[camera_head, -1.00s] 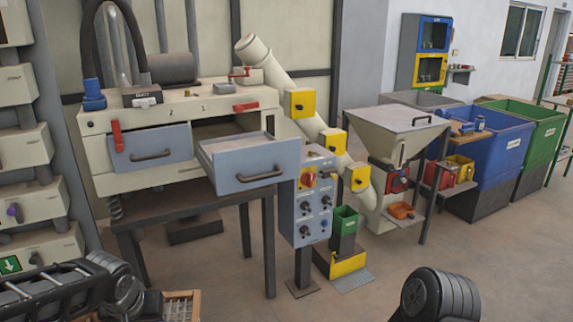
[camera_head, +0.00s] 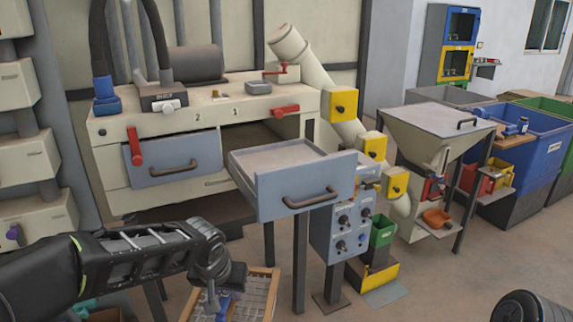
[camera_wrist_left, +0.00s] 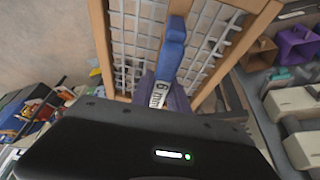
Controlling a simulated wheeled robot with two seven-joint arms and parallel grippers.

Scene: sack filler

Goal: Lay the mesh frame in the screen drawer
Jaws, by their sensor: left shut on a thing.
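The mesh frame (camera_head: 257,292) is a wooden-edged wire screen at the bottom of the head view. In the left wrist view its wooden rim and mesh (camera_wrist_left: 205,40) fill the top middle. My left gripper (camera_head: 220,303) is shut on its blue handle (camera_wrist_left: 170,50), by a "6 mm" label. The open drawer (camera_head: 300,185) has a blue-grey front and sticks out of the machine under the number 1; its visible inside looks empty. The frame is below and left of this drawer, apart from it. My right gripper is out of view.
A shut drawer (camera_head: 172,160) with a red lever (camera_head: 135,147) is left of the open one. A red clamp (camera_head: 285,111) sits above the opening. A control box (camera_head: 345,220) stands close right of the open drawer. A hopper (camera_head: 437,135) stands further right.

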